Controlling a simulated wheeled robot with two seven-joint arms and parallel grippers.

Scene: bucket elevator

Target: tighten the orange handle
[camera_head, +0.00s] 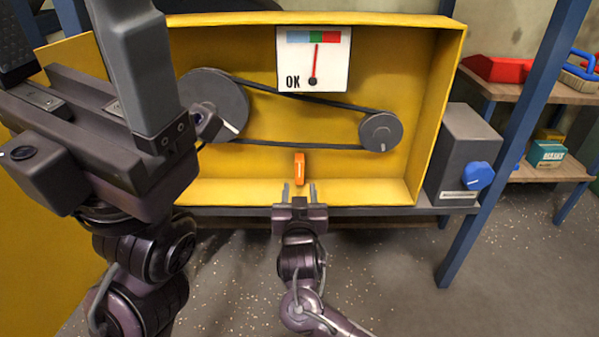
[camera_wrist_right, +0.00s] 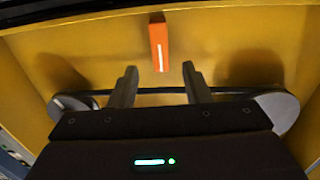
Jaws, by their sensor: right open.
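The orange handle (camera_head: 299,168) is a small upright bar with a white line, at the lower middle of the yellow housing's back wall. It also shows in the right wrist view (camera_wrist_right: 159,45), at the top middle. My right gripper (camera_head: 299,188) is open and empty, just below the handle in the head view. In the right wrist view its two fingers (camera_wrist_right: 159,80) point toward the handle with a gap between them, apart from it. My left gripper (camera_head: 163,118) looms large at the left of the head view; its fingertips are not clearly seen.
The yellow housing (camera_head: 437,100) holds a large grey pulley (camera_head: 215,100) and a small one (camera_head: 381,132) joined by a black belt. A gauge (camera_head: 314,62) marked OK has its needle on green. A grey box (camera_head: 462,150) with a blue knob (camera_head: 478,176) stands right, near a blue post (camera_head: 510,130).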

